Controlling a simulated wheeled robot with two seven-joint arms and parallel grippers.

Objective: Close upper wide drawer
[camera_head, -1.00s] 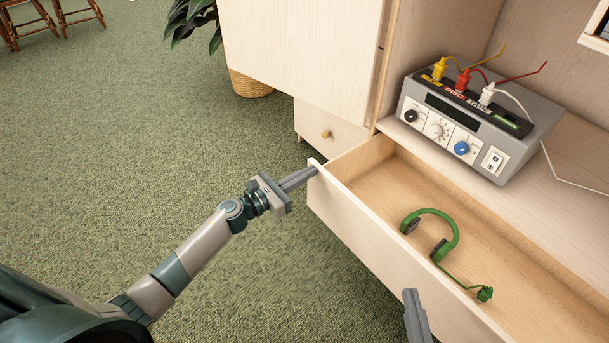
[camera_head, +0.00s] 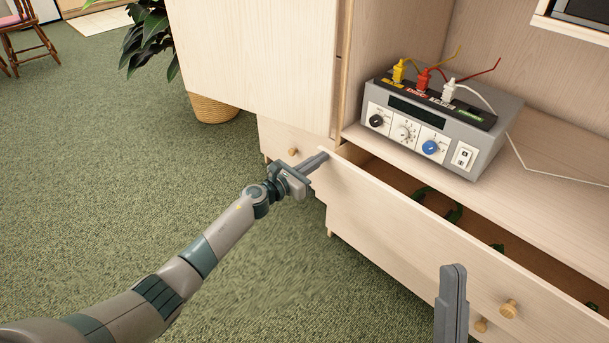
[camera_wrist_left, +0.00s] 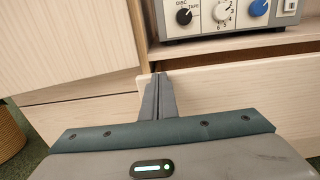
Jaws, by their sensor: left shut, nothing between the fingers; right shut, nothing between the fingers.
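The upper wide drawer (camera_head: 420,235) is partly open in the head view, with a narrow dark gap behind its front panel. Green headphones (camera_head: 453,213) show in part inside the gap. My left gripper (camera_head: 318,160) is shut and empty, its tips at the upper left end of the drawer front. In the left wrist view the shut fingers (camera_wrist_left: 157,85) reach the drawer front (camera_wrist_left: 230,90); I cannot tell whether they press on it. My right gripper (camera_head: 453,275) is shut and empty, in front of the drawer front near its wooden knob (camera_head: 509,309).
A grey device (camera_head: 430,120) with yellow, red and white plugs stands on the shelf above the drawer. A tall cabinet door panel (camera_head: 255,60) is left of it. A potted plant (camera_head: 213,108) stands behind.

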